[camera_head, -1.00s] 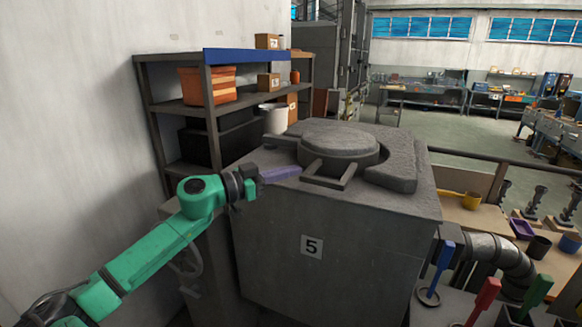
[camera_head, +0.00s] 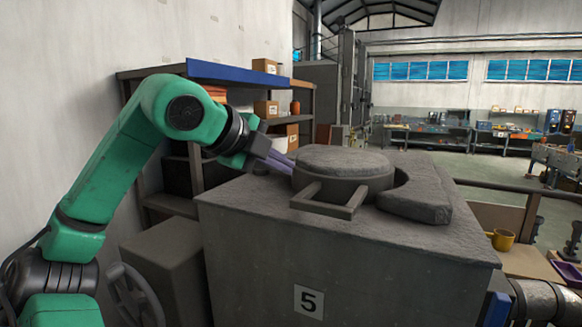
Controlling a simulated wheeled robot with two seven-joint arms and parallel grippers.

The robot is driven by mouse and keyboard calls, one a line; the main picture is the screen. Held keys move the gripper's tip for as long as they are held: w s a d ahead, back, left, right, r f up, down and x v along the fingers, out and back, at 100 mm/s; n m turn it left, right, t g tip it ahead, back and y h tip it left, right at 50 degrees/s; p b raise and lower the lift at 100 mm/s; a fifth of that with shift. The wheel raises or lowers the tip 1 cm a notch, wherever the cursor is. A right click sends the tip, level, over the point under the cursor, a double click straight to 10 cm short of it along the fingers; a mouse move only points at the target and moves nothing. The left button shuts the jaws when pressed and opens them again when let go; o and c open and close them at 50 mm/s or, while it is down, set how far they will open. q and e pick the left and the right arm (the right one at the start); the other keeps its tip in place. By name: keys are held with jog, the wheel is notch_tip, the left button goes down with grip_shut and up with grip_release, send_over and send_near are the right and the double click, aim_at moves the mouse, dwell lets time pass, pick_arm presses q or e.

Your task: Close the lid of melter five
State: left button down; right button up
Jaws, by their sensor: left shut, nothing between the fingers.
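Melter five (camera_head: 350,265) is a large grey block with a "5" plate on its front. Its round, rough grey lid (camera_head: 344,160) lies flat over the top, with a square frame handle (camera_head: 330,197) sticking out toward me. My left gripper (camera_head: 290,168) has its purple fingers shut with nothing between them. The fingertips are at the left side of the lid, behind the handle; I cannot tell whether they touch it. The lid hides what is under it. My right gripper is not in view.
A raised grey slab (camera_head: 415,195) curves around the lid's right side. A shelf rack (camera_head: 215,85) with boxes stands behind my left arm, by the wall. A handwheel (camera_head: 135,295) is at lower left. A yellow mug (camera_head: 502,240) stands on a bench at right.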

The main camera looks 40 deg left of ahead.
pick_arm(q)
jog(key=p, duration=0.1)
send_near(323, 176)
jog(key=w+f, duration=0.2)
jog(key=f, duration=0.1)
jog(key=shift+a+f, duration=0.1)
jog(key=w+p, duration=0.2)
jog(key=p, duration=0.1)
jog(key=shift+w+a+r, duration=0.1)
jog(key=shift+w+r, duration=0.2)
jog(key=shift+w, duration=0.05)
jog(key=shift+w+f, duration=0.1)
jog(key=shift+w, duration=0.2)
jog(key=shift+w+f, duration=0.1)
jog(key=shift+f, duration=0.05)
